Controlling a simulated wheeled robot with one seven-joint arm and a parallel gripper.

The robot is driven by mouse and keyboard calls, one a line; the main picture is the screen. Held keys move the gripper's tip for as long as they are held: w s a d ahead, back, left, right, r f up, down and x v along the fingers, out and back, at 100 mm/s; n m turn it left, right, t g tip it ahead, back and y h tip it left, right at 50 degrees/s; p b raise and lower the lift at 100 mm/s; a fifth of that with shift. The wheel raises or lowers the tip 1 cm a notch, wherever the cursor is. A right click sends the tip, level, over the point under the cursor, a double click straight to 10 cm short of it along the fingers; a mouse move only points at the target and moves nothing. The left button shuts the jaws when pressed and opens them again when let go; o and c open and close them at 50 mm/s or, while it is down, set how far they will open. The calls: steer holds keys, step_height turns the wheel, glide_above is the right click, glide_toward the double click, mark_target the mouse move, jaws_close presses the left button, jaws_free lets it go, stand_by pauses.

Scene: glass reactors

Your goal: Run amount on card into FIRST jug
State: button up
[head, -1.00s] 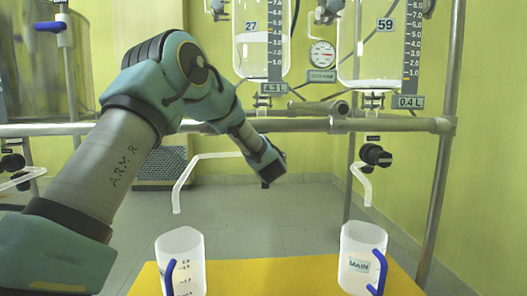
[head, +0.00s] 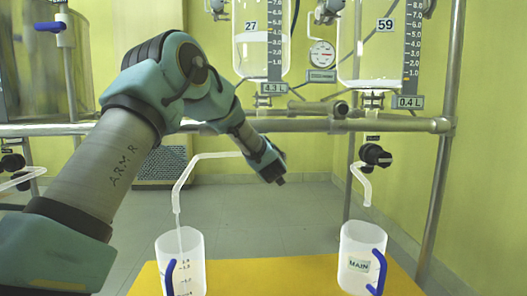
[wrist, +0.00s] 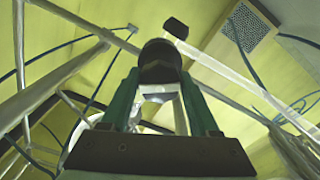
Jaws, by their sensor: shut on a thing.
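My gripper (head: 272,172) is below the left vessel (head: 262,50) marked 27, with a 4.3 L plate under it. In the wrist view its green fingers (wrist: 160,85) are shut on a black valve knob (wrist: 160,62). The left spout (head: 180,185) has a thin stream running down into the left jug (head: 194,247), a clear jug with a scale and blue handle. The right jug (head: 352,240) reads MAIN and stands under the right spout (head: 363,185), which shows no stream. I cannot read FIRST on any jug, and no card is visible.
The jugs stand on a yellow surface (head: 262,275). The right vessel (head: 365,50) is marked 59, with a 0.4 L plate and a black knob (head: 375,155) below. A metal rail (head: 300,125) crosses behind my arm. A gauge (head: 322,53) hangs between the vessels.

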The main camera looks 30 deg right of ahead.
steer(key=n+b, duration=0.1)
steer(key=n, duration=0.3)
steer(key=shift+n, duration=0.3)
steer(key=shift+n+b, duration=0.6)
steer(key=shift+n, duration=1.1)
steer(key=o, duration=1.4)
steer(key=p+v, duration=0.3)
steer(key=v, duration=0.7)
steer(key=shift+s+a+r, duration=0.1)
steer(key=shift+s+a, duration=0.05)
steer(key=shift+s, duration=0.2)
